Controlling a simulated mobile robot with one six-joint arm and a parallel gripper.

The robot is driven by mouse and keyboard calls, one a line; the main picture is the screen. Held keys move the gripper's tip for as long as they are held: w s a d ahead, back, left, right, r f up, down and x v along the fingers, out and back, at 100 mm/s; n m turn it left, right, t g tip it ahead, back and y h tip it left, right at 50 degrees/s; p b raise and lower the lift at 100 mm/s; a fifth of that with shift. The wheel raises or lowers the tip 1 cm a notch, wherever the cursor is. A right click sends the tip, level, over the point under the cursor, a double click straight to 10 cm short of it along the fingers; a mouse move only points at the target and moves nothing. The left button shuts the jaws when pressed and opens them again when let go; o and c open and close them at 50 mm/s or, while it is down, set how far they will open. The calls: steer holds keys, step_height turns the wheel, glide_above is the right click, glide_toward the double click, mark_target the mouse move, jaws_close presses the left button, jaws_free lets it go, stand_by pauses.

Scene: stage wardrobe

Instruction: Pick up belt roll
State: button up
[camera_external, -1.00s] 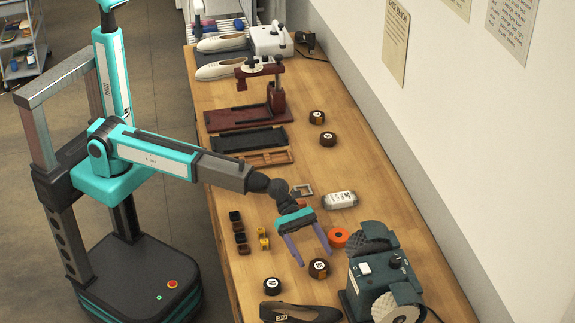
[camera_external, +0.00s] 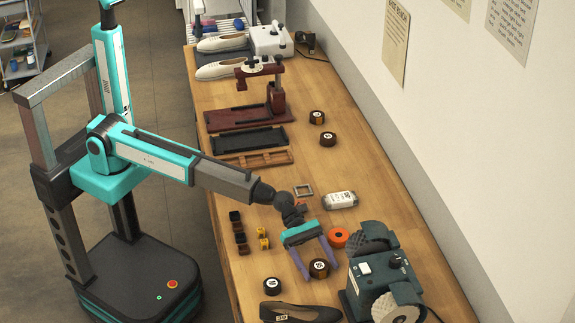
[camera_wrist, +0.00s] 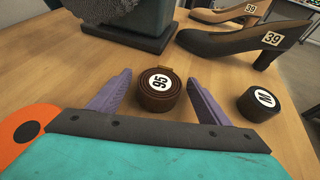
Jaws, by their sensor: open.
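A dark brown belt roll (camera_external: 319,268) with a white round label lies on the wooden table. In the wrist view this belt roll (camera_wrist: 158,92) shows the label 95 and its coiled edge. My gripper (camera_external: 319,272) is open and points down at it, one finger on each side. In the wrist view the purple fingers of my gripper (camera_wrist: 158,76) stand left and right of the roll, with a gap on both sides. Whether the fingertips touch the table cannot be told.
A smaller dark roll (camera_wrist: 262,101) and a dark shoe (camera_wrist: 232,46) lie close by. A grinding machine (camera_external: 378,275) stands to the right. Two more rolls (camera_external: 328,139) lie farther back. Small yellow and dark blocks (camera_external: 263,238) are to the left.

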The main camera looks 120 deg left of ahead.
mark_target(319, 265)
steer(key=c, duration=1.2)
steer(key=shift+r, duration=0.1)
steer(key=shift+r+b, duration=0.5)
steer(key=shift+r, duration=4.45)
